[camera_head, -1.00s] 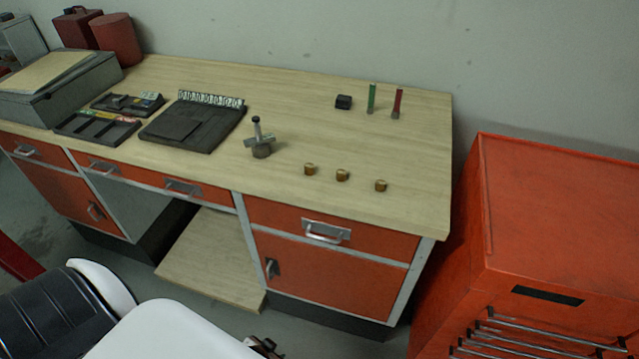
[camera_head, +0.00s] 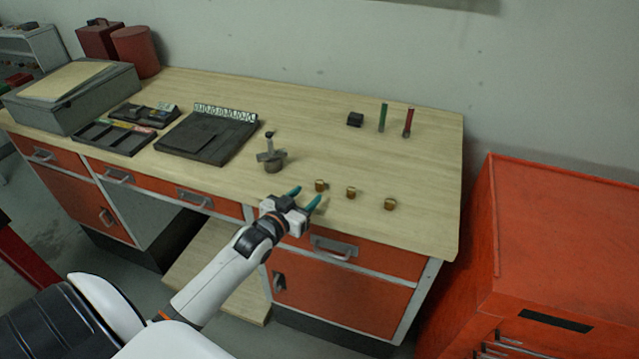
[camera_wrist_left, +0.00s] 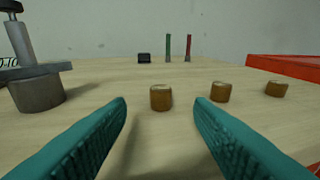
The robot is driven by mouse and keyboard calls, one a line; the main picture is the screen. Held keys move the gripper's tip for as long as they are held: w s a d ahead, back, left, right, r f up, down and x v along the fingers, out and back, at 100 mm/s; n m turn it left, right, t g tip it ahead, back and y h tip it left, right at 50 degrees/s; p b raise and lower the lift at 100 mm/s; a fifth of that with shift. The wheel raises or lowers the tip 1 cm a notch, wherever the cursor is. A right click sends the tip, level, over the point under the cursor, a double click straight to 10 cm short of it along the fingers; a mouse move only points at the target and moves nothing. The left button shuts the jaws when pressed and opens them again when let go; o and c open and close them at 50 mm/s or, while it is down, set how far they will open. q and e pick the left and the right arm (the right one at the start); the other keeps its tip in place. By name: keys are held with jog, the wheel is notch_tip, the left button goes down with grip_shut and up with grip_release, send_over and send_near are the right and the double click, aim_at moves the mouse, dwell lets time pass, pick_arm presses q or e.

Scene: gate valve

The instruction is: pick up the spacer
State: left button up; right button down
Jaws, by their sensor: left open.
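Three small brown, brass-like cylinders, which look like spacers, stand upright in a row near the bench's front edge: left one (camera_head: 320,185), middle one (camera_head: 351,192), right one (camera_head: 390,204). My left gripper (camera_head: 307,194) is open and empty at the bench's front edge, just short of the left cylinder. In the left wrist view the left cylinder (camera_wrist_left: 161,97) stands ahead, centred between the teal fingers and apart from them. The middle (camera_wrist_left: 221,92) and right cylinders (camera_wrist_left: 276,89) stand off to the right. My right gripper is not in view.
A grey valve part with an upright stem (camera_head: 272,161) stands left of the cylinders. A black block (camera_head: 355,119), green marker (camera_head: 383,117) and red marker (camera_head: 408,123) are farther back. Dark trays lie left; an orange cabinet (camera_head: 560,240) stands right.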

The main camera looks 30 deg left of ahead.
aim_at(317, 186)
pick_arm(q)
jog(key=shift+w+f, duration=0.1)
jog(key=shift+w, duration=0.95)
jog(key=shift+w+p, duration=0.4)
jog(key=shift+w, duration=0.15)
jog(key=w, duration=0.2)
jog(key=w+p, duration=0.1)
jog(key=shift+w+a+f, duration=0.1)
jog(key=shift+w+f, duration=0.15)
jog(key=shift+f, duration=0.05)
jog(key=shift+w+f, duration=0.15)
jog(key=shift+w, duration=0.25)
jog(key=shift+s, duration=0.1)
jog(key=c, duration=0.9)
grip_shut()
